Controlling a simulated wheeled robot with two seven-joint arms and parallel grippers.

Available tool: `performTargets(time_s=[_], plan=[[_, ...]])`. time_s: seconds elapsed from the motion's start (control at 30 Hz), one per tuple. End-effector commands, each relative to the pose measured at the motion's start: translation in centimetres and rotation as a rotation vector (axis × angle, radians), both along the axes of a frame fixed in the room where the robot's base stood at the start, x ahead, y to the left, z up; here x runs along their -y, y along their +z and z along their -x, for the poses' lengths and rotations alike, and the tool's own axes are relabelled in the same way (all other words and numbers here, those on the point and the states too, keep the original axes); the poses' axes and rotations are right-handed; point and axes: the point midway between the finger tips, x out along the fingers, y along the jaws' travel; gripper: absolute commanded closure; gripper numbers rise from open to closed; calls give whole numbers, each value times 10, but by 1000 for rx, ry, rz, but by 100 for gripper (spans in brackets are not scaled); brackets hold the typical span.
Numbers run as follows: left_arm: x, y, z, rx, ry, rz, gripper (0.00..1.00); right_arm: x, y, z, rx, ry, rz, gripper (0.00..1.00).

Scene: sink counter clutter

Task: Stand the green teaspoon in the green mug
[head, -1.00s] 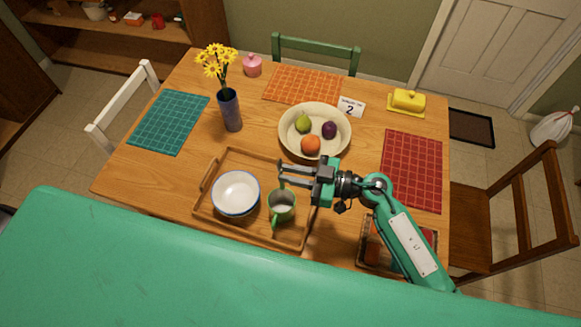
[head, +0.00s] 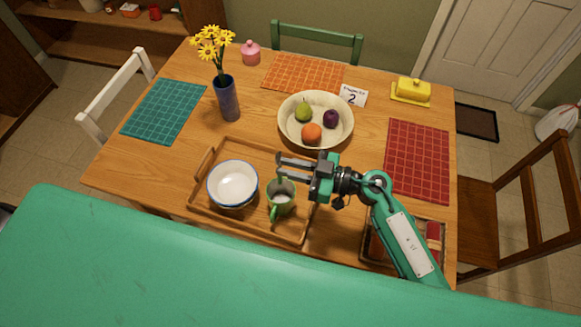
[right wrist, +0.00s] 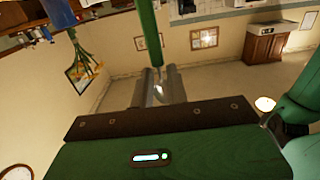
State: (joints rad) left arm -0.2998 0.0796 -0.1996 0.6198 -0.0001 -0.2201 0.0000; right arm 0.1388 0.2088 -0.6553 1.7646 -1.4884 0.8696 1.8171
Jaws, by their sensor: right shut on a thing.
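The green mug (head: 284,206) stands upright on the wooden tray (head: 222,224), its handle toward the front edge of the table. My right gripper (head: 279,166) is just behind the mug's rim in the head view, above the tray. In the right wrist view my right gripper (right wrist: 157,85) is shut on the green teaspoon (right wrist: 149,28). The teaspoon's green shaft runs up out of the picture, with a bright metallic bit between the fingers. I cannot make out the teaspoon clearly in the head view. My left gripper is not in view.
A white bowl (head: 232,185) with a blue rim sits left of the mug on the tray. A cream fruit bowl (head: 286,130) stands behind my right gripper. A blue vase (head: 228,99) of yellow flowers is at back left. A box (head: 433,236) lies at front right.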

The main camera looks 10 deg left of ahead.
Motion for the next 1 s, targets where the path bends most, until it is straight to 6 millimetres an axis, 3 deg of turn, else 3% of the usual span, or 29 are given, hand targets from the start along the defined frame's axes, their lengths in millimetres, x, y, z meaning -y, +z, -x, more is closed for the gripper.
performTargets(time_s=[0.4,1.0], plan=[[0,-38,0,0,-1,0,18,0,-27,0,0,1,-1,100],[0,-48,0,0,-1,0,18,0,-72,0,-1,0,2,100]])
